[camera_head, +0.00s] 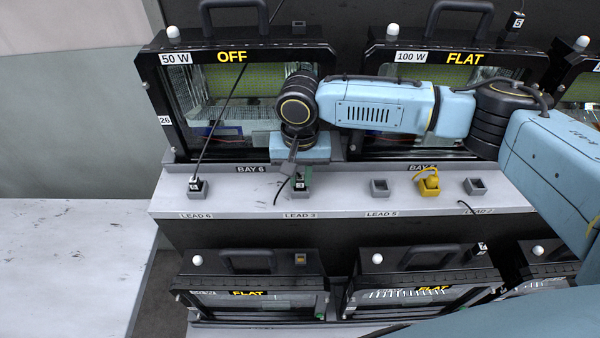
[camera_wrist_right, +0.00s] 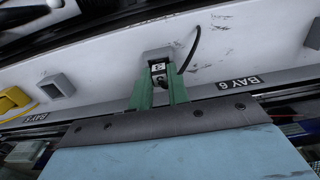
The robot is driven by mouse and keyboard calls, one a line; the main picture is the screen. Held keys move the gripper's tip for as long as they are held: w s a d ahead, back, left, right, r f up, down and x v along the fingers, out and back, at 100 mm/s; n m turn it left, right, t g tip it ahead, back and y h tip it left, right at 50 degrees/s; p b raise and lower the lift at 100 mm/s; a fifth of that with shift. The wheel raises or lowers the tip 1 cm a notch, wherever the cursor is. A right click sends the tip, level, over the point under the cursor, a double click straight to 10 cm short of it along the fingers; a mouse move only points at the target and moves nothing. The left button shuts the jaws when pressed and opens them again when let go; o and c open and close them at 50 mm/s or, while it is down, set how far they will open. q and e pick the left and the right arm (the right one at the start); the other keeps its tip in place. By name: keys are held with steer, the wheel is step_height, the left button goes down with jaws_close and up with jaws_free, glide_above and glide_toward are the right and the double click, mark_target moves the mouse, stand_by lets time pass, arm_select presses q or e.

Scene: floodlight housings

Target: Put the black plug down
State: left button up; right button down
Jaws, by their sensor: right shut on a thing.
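My right gripper (camera_head: 300,183) reaches down from the bay shelf to the LEAD 3 spot on the white ledge. Its green fingers (camera_wrist_right: 158,92) are shut on a black plug (camera_wrist_right: 158,68) with a white 3 label. The plug is at the grey LEAD 3 socket (camera_wrist_right: 155,53); I cannot tell how deep it sits. A black cord curves from the plug in the wrist view. In the head view the gripper and wrist hide most of the plug. My left gripper is not in view.
Another black plug (camera_head: 195,184) stands in the LEAD 6 socket. Grey sockets at LEAD 5 (camera_head: 380,187) and LEAD 2 (camera_head: 475,186) are empty. Floodlight housings (camera_head: 155,100) stand behind the ledge, with more (camera_head: 250,262) below it.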

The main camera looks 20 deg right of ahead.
mark_target(300, 178)
steer(key=c, duration=1.3)
jaws_free()
steer(key=shift+f, duration=0.1)
steer(key=shift+c, duration=0.2)
steer(key=shift+r, duration=0.2)
step_height(300, 178, up, 12)
